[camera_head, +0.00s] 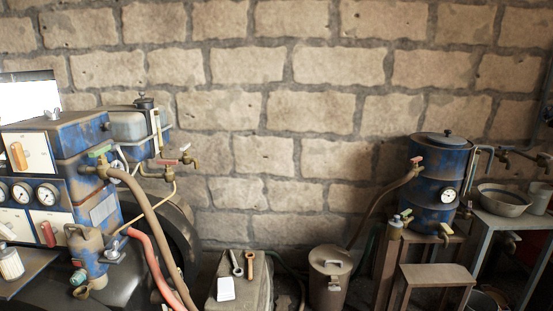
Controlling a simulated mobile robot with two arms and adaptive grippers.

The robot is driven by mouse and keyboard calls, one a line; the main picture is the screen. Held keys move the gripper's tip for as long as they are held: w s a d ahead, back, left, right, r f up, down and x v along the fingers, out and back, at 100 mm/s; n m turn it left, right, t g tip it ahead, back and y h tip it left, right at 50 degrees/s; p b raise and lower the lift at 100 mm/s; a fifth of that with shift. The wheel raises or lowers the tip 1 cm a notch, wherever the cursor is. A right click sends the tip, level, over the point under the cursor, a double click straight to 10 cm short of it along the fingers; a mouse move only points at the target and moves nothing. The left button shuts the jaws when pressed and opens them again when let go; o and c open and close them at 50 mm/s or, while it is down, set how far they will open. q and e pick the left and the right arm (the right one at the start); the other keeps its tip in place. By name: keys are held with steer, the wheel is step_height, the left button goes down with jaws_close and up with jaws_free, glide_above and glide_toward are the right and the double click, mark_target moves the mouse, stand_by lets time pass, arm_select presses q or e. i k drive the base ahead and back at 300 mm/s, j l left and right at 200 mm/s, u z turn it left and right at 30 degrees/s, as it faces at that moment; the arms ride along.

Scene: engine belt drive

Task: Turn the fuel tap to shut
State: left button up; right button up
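Several taps are in view, and I cannot tell for certain which is the fuel tap. A red-handled tap (170,162) sits beside the small grey-and-blue tank (128,126) on the engine at the left, with brass fittings and a thin yellow line near it. A green-handled tap (100,152) is on the front of the blue engine panel, with a brown hose leading off it. Another red-handled tap (416,160) is on the blue drum (439,182) at the right, also with a hose. Handle positions are too small to read surely. Neither of my grippers is in view.
A lidded metal can (329,278) and a box (262,290) with a wrench and other small items stand in the low middle. A red hose (150,268) hangs in front of the engine. A stool (437,276) and a bench with a bowl (503,200) are at right.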

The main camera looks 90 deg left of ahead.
mark_target(167, 162)
steer(key=i+u, duration=0.65)
steer(key=i+l+u, duration=0.1)
steer(key=u, duration=0.25)
steer(key=i+u, duration=0.15)
steer(key=u, duration=0.35)
steer(key=i+u, duration=0.15)
steer(key=u, duration=0.35)
steer(key=i+u, duration=0.15)
steer(key=u, duration=0.35)
steer(key=i+l+u, duration=0.15)
steer(key=u, duration=0.35)
steer(key=i+l+u, duration=0.1)
steer(key=u, duration=0.35)
